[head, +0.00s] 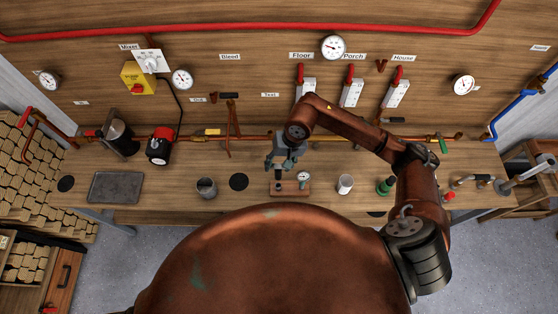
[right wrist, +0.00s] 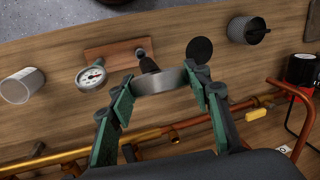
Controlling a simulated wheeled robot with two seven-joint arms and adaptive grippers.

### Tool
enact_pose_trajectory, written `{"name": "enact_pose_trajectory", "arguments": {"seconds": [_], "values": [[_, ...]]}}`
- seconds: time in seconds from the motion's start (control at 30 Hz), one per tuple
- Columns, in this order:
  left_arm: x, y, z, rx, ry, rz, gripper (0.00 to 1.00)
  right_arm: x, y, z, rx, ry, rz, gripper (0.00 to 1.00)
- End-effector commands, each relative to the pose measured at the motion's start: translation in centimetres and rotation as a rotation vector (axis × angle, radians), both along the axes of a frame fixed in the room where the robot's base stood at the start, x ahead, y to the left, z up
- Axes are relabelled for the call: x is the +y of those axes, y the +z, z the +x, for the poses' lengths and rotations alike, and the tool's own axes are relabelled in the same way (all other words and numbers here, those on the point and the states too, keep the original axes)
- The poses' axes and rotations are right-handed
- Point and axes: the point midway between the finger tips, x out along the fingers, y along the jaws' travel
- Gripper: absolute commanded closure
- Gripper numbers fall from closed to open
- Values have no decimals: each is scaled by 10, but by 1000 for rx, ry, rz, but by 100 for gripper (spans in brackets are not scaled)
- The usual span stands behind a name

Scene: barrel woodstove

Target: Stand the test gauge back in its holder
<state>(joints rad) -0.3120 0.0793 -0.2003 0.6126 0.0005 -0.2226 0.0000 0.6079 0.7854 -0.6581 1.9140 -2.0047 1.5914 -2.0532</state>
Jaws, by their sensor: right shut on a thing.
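My right gripper (head: 286,158) is over the wooden holder (head: 290,188) on the bench. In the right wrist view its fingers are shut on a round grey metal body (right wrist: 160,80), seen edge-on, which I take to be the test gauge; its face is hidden. A dark stem (right wrist: 148,63) shows just beyond it, over one end of the holder (right wrist: 105,55). I cannot tell whether the stem is seated or just above the board. Another white-faced gauge (right wrist: 91,77) is at the holder's other end, also seen in the head view (head: 303,177). My left gripper is not in view.
A dark mesh cup (head: 206,187) and a black disc (head: 239,181) are left of the holder. A white cup (head: 345,184) and a green-topped item (head: 386,186) are to its right. Copper pipe (head: 255,137) runs along the back. A grey tray (head: 116,187) lies further left.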

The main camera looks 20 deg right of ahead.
Motion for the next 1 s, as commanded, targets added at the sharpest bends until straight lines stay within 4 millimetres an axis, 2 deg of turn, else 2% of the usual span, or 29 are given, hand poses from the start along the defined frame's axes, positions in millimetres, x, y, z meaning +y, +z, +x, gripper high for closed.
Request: {"name": "enact_pose_trajectory", "arguments": {"seconds": [0.07, 0.17, 0.4, 0.5, 0.87, 1.0], "values": [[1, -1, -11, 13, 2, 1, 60, 1, -4, 0, 0, 0, 1, 94], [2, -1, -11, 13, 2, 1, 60, 0, -9, 0, 1, -2, 2, 94], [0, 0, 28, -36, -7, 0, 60, -1, -23, 0, 1, -3, 1, 94], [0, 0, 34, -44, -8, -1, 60, -1, -29, 0, 2, -5, 1, 94], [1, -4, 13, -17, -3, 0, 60, -1, -49, 0, 0, -5, 1, 94], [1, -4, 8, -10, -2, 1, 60, -2, -48, 0, -1, -4, 1, 94]]}}
